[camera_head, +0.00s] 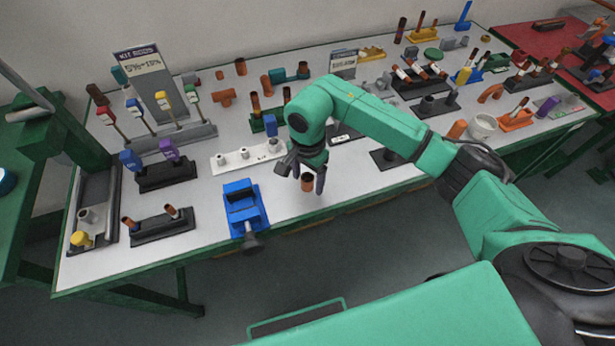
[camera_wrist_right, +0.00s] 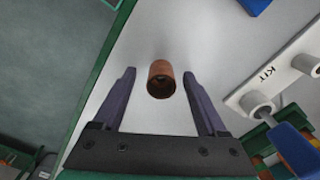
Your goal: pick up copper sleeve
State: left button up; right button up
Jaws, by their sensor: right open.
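A short copper sleeve (camera_wrist_right: 160,79) stands on the white table top in the right wrist view, with its dark open end facing the camera. It also shows in the head view (camera_head: 307,183), near the front edge of the table. My right gripper (camera_wrist_right: 160,85) is open. Its two dark fingers are on either side of the sleeve, with a gap on each side in the wrist view. In the head view my right gripper (camera_head: 308,180) points down over the sleeve and partly hides it. My left gripper is not in view.
A blue vise (camera_head: 242,205) stands left of the gripper at the table's front edge. A white KIT block (camera_head: 230,160) with grey fittings lies behind it. Black holders (camera_head: 160,227) with copper pieces stand further left. Many fittings crowd the back and right.

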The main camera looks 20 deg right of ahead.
jog(key=shift+w+f, duration=0.1)
jog(key=shift+f, duration=0.05)
grip_shut()
